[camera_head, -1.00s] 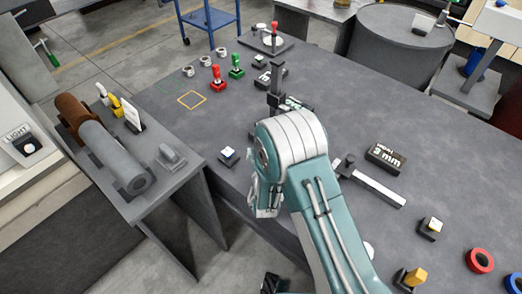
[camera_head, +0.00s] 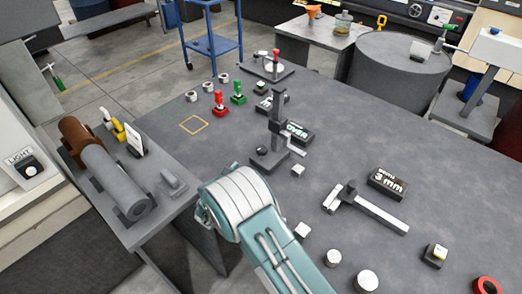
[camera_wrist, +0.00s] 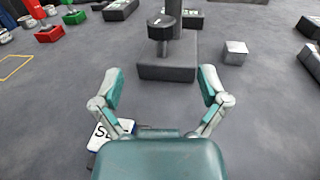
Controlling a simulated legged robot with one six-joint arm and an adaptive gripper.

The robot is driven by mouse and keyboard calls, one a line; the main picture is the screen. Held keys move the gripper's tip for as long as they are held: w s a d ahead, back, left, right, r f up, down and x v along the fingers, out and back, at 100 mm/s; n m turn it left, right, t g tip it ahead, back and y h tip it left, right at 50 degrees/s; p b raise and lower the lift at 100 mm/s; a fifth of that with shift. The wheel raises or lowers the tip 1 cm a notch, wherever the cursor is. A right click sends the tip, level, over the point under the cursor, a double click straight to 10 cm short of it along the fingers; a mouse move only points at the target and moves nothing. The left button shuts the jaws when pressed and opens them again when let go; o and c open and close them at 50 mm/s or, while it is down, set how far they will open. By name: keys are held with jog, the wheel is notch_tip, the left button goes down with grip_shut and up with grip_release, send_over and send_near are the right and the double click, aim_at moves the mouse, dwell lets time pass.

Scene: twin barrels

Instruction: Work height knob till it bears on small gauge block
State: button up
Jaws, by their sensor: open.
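A dark height gauge (camera_head: 275,125) with an upright column and blocky base stands mid-table. In the wrist view its base (camera_wrist: 166,67) is ahead of my gripper. A dark round knob (camera_wrist: 160,27) sits on a short post in front of the column; it also shows in the head view (camera_head: 261,150). A small silver block (camera_wrist: 235,52), perhaps the small gauge block, stands on the table right of the base, apart from it; it also shows in the head view (camera_head: 298,169). My gripper (camera_wrist: 160,84) is open and empty, short of the base. In the head view my arm hides it.
A label block marked 3 mm (camera_head: 388,184) and a T-shaped tool (camera_head: 366,207) lie to the right. Red (camera_head: 219,104) and green (camera_head: 238,93) stamps stand at the back left. A white-topped block (camera_wrist: 110,132) lies below my left finger. Grey table surrounds the gauge.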

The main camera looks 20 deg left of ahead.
aim_at(258, 153)
jog(key=x, duration=1)
jog(key=shift+w+d, duration=0.1)
jog(key=shift+w, duration=0.25)
jog(key=c, duration=1.1)
